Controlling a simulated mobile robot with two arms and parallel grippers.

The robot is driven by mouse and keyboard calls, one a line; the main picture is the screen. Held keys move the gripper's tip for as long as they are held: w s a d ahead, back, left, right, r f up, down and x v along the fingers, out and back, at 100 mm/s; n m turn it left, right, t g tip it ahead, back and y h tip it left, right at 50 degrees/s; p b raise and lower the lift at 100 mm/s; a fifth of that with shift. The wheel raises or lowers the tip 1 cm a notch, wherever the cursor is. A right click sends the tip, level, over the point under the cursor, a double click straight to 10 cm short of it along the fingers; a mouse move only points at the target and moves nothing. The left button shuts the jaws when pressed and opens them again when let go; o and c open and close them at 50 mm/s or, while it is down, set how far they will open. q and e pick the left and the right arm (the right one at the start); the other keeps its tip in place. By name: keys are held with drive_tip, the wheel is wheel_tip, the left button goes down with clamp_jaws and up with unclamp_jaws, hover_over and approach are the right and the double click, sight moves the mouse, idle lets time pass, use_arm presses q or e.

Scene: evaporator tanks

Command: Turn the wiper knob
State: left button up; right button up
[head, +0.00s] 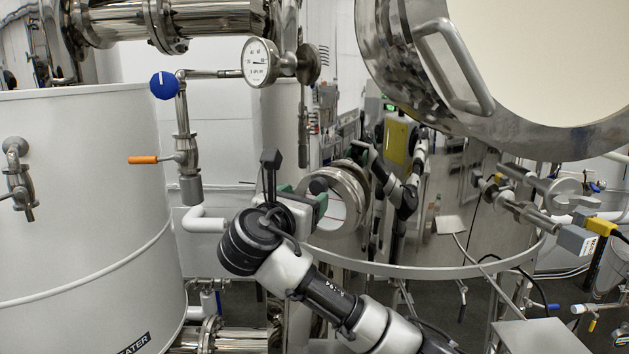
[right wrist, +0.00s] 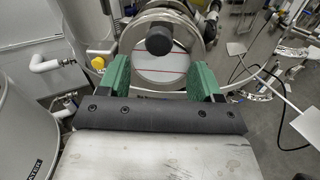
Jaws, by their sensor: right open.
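The dark round wiper knob (right wrist: 159,40) sits at the front of a round sight glass (right wrist: 166,67) with red lines behind it. In the head view the knob (head: 318,185) shows just past my right gripper, and the metal-rimmed sight glass (head: 348,186) is partly hidden by my arm. My right gripper (right wrist: 160,68) is open, its green fingers apart and nothing between them. In the right wrist picture the knob appears centred, just above the gap between the fingertips. The right gripper (head: 303,197) also shows in the head view. My left gripper is not in view.
A white tank (head: 80,220) stands at the left, with an orange-handled valve (head: 143,160). A blue knob (head: 164,85) and a pressure gauge (head: 259,62) are above. A large open hatch (head: 480,110) hangs at upper right. Shiny tank walls show reflections.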

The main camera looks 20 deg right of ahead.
sight(317, 188)
drive_tip(key=p+x, duration=0.2)
drive_tip(key=x, duration=0.2)
drive_tip(key=shift+w+d+r, duration=0.2)
drive_tip(key=shift+w+d+f, duration=0.2)
drive_tip(key=shift+w+d, duration=0.3)
drive_tip(key=shift+w, duration=0.2)
drive_tip(key=shift+c, duration=0.2)
drive_tip(key=c, duration=0.9)
